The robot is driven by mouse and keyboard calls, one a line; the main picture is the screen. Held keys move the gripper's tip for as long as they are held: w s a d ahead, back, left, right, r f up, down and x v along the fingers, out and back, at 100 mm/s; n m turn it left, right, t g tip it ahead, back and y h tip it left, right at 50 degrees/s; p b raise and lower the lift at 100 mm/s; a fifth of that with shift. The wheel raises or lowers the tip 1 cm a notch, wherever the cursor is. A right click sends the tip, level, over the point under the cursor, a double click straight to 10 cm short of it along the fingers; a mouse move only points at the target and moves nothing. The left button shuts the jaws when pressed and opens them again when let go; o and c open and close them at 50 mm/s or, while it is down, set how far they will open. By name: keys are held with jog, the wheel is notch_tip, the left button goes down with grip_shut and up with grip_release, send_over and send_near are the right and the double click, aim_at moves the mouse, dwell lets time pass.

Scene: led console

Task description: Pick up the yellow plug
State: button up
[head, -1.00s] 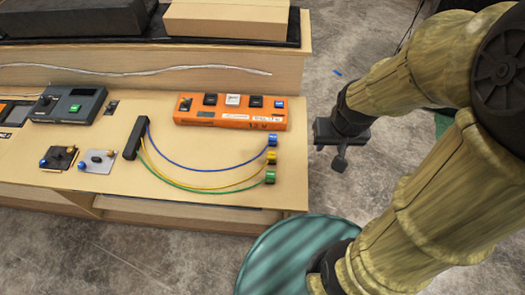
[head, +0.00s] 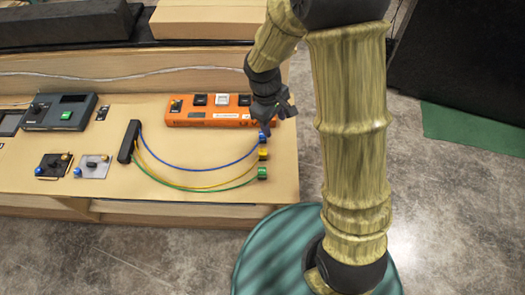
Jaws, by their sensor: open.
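The yellow plug (head: 263,154) sits near the right edge of the wooden table, at the end of a yellow cable. The blue plug (head: 262,138) is just behind it and the green plug (head: 262,173) just in front of it. My gripper (head: 272,124) is open and empty, over the table's right side, above and just behind the blue plug. It partly covers the right end of the orange console. I cannot tell its exact height above the table.
The orange console (head: 205,115) with several switches stands behind the plugs. A black block (head: 129,141) holds the other cable ends. A grey device (head: 60,112) and two small plates (head: 92,166) are at the left. The table front between the cables and edge is clear.

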jog(key=w+a+f+n+h+p, duration=0.2)
jog(key=a+f+n, duration=0.4)
jog(key=a, duration=0.4)
jog(key=shift+w+f+n+h, duration=0.25)
jog(key=shift+w+n+h, duration=0.2)
jog(key=shift+n, duration=0.25)
jog(key=shift+f, duration=0.1)
jog(key=p, duration=0.4)
send_near(262, 152)
jog(key=x, duration=0.5)
jog(key=shift+a+f, duration=0.1)
jog(key=shift+f, duration=0.2)
jog(key=p+x, duration=0.2)
jog(key=x, duration=0.2)
jog(key=shift+w+d, duration=0.1)
jog(key=shift+d, duration=0.15)
jog(key=shift+d+f, duration=0.15)
jog(key=shift+f, duration=0.3)
